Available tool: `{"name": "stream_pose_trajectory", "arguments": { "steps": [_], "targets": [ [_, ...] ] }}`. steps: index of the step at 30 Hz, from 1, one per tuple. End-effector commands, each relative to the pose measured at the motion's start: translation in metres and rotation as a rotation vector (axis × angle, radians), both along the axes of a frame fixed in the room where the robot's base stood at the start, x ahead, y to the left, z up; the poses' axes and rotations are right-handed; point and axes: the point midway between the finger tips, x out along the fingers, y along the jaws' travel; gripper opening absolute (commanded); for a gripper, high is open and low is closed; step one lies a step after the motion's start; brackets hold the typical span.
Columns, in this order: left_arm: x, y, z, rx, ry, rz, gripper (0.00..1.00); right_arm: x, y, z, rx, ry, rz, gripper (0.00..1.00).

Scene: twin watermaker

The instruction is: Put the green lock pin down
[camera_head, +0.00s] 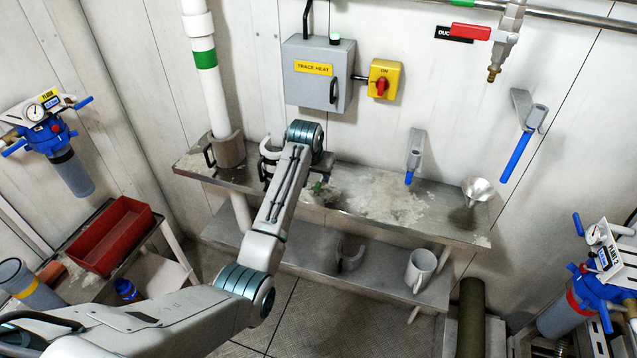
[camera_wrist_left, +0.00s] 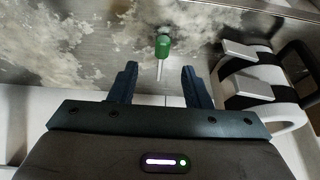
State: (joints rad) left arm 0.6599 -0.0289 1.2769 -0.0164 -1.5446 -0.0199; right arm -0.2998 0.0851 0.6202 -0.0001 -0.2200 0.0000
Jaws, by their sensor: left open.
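The green lock pin (camera_wrist_left: 162,46) has a green grip and a thin pale shank. In the left wrist view it lies at the worn steel shelf, just beyond the fingertips, with its shank pointing back between the fingers. In the head view it is a small green spot (camera_head: 318,187) on the upper shelf (camera_head: 375,198), just below my left gripper (camera_head: 320,175). My left gripper also shows in the left wrist view (camera_wrist_left: 160,76); its two dark fingers are apart, with neither touching the pin. My right gripper is not in view.
A white and black clamp-like part (camera_wrist_left: 250,75) stands close beside the fingers in the left wrist view. On the upper shelf are a pipe holder (camera_head: 228,151) and a funnel (camera_head: 478,188). A white mug (camera_head: 420,270) stands on the lower shelf. A red tray (camera_head: 110,235) is at left.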

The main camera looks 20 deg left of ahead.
Motion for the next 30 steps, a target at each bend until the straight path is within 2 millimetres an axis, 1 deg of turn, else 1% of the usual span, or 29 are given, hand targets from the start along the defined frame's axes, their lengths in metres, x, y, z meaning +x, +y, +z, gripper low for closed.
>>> {"name": "stream_pose_trajectory", "arguments": {
  "steps": [4,7,11,16,20,26,29,30],
  "targets": [
    [0.003,0.0,-0.007,0.0,0.001,0.0,0.44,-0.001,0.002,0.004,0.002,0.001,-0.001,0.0],
    [0.008,0.001,-0.014,0.0,0.003,0.0,0.44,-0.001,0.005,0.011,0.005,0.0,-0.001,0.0],
    [0.016,0.003,-0.028,0.0,0.004,0.0,0.44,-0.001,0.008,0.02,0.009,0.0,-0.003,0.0],
    [0.023,0.003,-0.046,0.0,0.002,0.0,0.44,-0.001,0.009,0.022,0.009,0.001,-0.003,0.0],
    [0.025,0.003,-0.052,0.0,0.0,0.0,0.44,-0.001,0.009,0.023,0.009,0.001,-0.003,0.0],
    [0.025,0.003,-0.052,0.0,-0.001,0.0,0.44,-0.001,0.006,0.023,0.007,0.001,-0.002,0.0],
    [0.025,0.003,-0.052,0.0,-0.001,0.0,0.26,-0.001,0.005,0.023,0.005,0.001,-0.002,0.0],
    [0.025,0.003,-0.052,0.0,0.0,0.0,0.18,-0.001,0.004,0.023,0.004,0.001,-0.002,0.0]
  ]
}}
